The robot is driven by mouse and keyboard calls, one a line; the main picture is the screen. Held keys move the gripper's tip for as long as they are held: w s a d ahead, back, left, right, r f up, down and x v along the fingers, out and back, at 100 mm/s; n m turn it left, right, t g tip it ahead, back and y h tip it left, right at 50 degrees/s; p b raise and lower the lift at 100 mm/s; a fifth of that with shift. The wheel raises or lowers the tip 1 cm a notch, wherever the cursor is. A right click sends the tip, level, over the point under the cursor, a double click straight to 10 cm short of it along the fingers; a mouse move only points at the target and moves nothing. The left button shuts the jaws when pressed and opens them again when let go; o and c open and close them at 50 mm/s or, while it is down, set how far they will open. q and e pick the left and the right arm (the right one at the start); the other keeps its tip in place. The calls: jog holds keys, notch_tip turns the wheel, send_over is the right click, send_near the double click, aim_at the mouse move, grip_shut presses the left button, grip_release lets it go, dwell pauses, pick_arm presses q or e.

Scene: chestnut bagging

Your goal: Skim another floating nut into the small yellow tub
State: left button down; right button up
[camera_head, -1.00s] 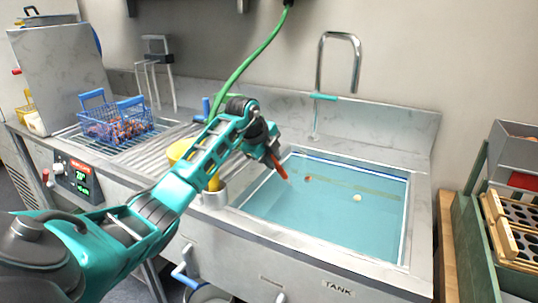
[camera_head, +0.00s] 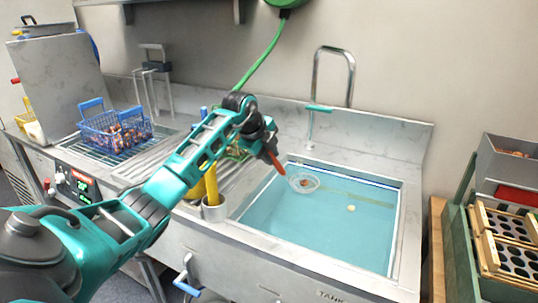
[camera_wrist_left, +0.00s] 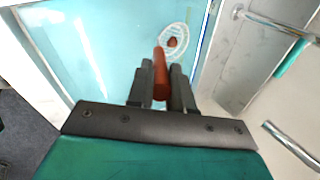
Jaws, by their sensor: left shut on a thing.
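My left gripper (camera_head: 269,147) is shut on the red handle (camera_head: 276,164) of a skimmer, above the left back part of the tank. The skimmer's pale round mesh (camera_head: 313,187) is at the water, with a brown nut (camera_head: 304,183) within its rim. The wrist view shows the handle (camera_wrist_left: 161,72) between the fingers (camera_wrist_left: 160,88) and the nut (camera_wrist_left: 172,42) within the mesh. I cannot tell whether the mesh is lifted clear of the water. A pale nut (camera_head: 351,208) floats apart, to the right.
The water tank (camera_head: 396,240) has a curved tap (camera_head: 351,75) at its back. A blue basket of nuts (camera_head: 95,125) is at the far left, wooden racks (camera_head: 487,245) at the right.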

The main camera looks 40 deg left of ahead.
pick_arm(q)
notch_tip(320, 180, up, 2)
jog(key=shift+r+p, duration=0.2)
jog(key=shift+p, duration=0.55)
jog(key=shift+r, duration=2.1)
